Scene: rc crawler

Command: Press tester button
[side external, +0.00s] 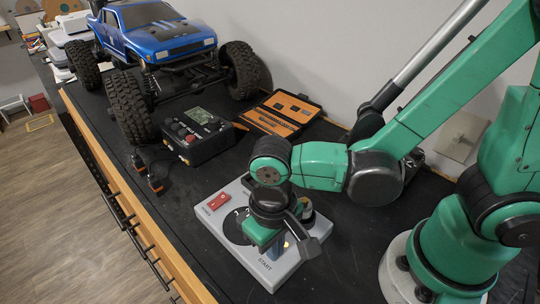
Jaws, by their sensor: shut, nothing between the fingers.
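A light grey control panel (213,221) lies on the dark bench top, with a red switch (219,201) at its left corner and a START label near its front edge. My gripper (282,250) is over the front right part of this panel, pointing down, and is shut and empty. A small yellowish glow shows beside it. My wrist hides much of the panel, so I cannot tell whether the fingertips touch a button. A black box (198,139) with a small screen and red buttons stands behind the panel, apart from my gripper.
A blue crawler truck (160,38) with large tyres stands at the back left. An open tool case (280,113) lies by the wall. Small black and orange parts (155,183) lie left of the panel. The bench's wooden edge (120,180) runs along the left.

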